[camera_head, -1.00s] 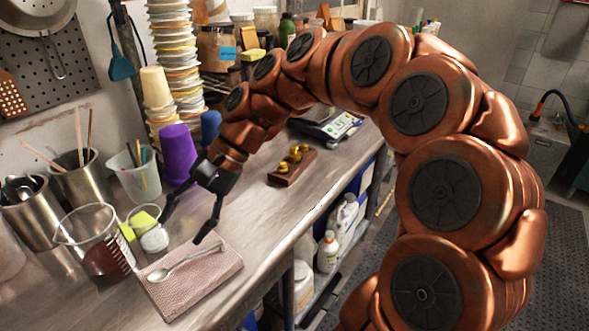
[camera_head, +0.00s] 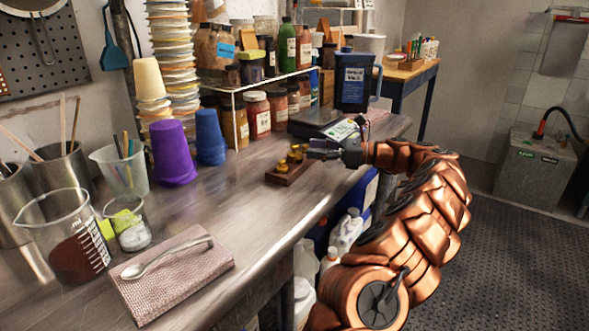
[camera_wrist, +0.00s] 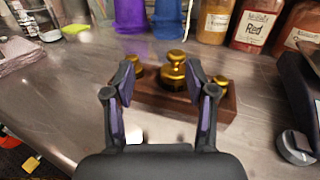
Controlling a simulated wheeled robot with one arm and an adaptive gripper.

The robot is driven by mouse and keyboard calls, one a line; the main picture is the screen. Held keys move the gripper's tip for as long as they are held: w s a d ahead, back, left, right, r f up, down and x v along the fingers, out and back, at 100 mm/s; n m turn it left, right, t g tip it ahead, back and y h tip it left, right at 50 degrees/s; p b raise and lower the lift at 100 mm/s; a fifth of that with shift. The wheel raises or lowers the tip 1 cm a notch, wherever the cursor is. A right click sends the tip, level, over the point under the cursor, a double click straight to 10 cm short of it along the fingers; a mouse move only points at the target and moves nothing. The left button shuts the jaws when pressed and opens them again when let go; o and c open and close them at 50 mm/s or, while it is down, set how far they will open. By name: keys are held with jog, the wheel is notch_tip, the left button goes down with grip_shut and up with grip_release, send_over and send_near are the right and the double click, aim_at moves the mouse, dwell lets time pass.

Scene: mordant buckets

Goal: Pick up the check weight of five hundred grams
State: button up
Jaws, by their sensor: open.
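Several brass check weights stand in a dark wooden block (camera_head: 285,178) on the steel bench; the block (camera_wrist: 226,108) also shows in the wrist view. The largest brass weight (camera_wrist: 174,72), with a round knob, stands in the middle. A smaller weight (camera_wrist: 220,82) is at the right, and another brass weight (camera_wrist: 138,71) is partly hidden by my left finger. No mass markings are readable. My gripper (camera_wrist: 160,78) is open and empty, its fingers apart in front of the largest weight. In the head view, my gripper (camera_head: 313,151) is close beside the weights at the block's right end.
A balance (camera_head: 325,122) stands behind the block. Jars on a wire rack (camera_head: 236,92), a blue cup (camera_head: 210,138) and a purple cup (camera_head: 173,153) stand at the back. A spoon (camera_head: 165,258) lies on a folded cloth (camera_head: 190,283). The bench between cloth and block is clear.

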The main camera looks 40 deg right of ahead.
aim_at(299, 154)
jog(key=shift+s+d+f+m+t+h, duration=0.15)
jog(key=shift+s+d+f+m+t, duration=0.15)
jog(key=shift+d, duration=0.35)
jog(key=shift+s+d+f+m+t+h, duration=0.1)
jog(key=shift+d+f+m+h, duration=0.1)
jog(key=shift+d+f, duration=0.3)
jog(key=shift+d+r+b+x, duration=0.15)
jog(key=shift+b+x, duration=0.15)
jog(key=shift+x, duration=1.6)
jog(key=shift+d+r+b+x, duration=0.15)
jog(key=shift+b+x, duration=0.1)
jog(key=shift+x, duration=1.6)
jog(key=shift+w+a, duration=0.1)
jog(key=shift+w, duration=0.05)
grip_shut()
